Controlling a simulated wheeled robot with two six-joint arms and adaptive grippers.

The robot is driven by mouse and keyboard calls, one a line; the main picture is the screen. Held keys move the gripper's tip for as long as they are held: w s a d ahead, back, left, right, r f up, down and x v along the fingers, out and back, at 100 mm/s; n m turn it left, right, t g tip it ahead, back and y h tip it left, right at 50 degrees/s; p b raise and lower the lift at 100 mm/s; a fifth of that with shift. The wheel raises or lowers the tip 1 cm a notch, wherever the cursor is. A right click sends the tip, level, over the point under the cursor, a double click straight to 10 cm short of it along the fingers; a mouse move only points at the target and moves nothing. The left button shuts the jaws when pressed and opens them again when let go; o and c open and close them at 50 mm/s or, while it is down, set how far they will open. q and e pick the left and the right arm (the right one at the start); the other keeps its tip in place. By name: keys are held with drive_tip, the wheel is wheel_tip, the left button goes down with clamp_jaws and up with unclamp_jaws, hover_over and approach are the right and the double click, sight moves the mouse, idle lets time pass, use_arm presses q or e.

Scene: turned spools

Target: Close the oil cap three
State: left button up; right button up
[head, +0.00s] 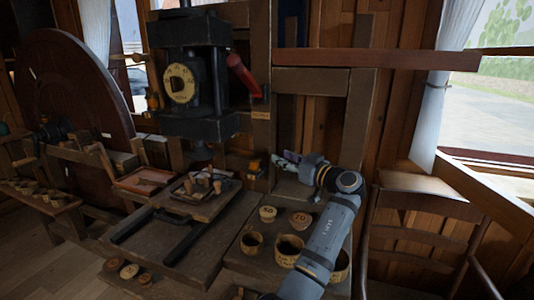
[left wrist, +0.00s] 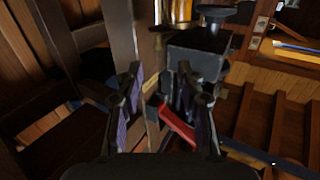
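I cannot make out an oil cap marked three in either view. A small orange-yellow piece (head: 255,165) sits near the base of the wooden frame, just left of my left gripper (head: 287,158); I cannot tell what it is. In the left wrist view, my left gripper (left wrist: 160,98) has its two purple-padded fingers apart with nothing held between them. Beyond them are a wooden post with a yellowish plate (left wrist: 152,82), a red lever (left wrist: 178,122) and a dark metal block (left wrist: 198,60). My right gripper is in neither view.
A black press (head: 190,85) with a dial and red handle (head: 243,75) stands behind left. A wooden chair (head: 425,235) is at right.

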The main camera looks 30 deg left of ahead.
sight(266, 149)
use_arm(q)
drive_tip(key=p+x, duration=0.2)
drive_tip(key=x, duration=0.6)
drive_tip(key=shift+w+a+f, duration=0.1)
drive_tip(key=shift+w+a, duration=0.05)
drive_tip(key=shift+w, duration=0.05)
drive_tip(key=shift+w+a+f, duration=0.1)
drive_tip(key=shift+w+a, duration=0.05)
drive_tip(key=shift+a, duration=0.2)
clamp_jaws()
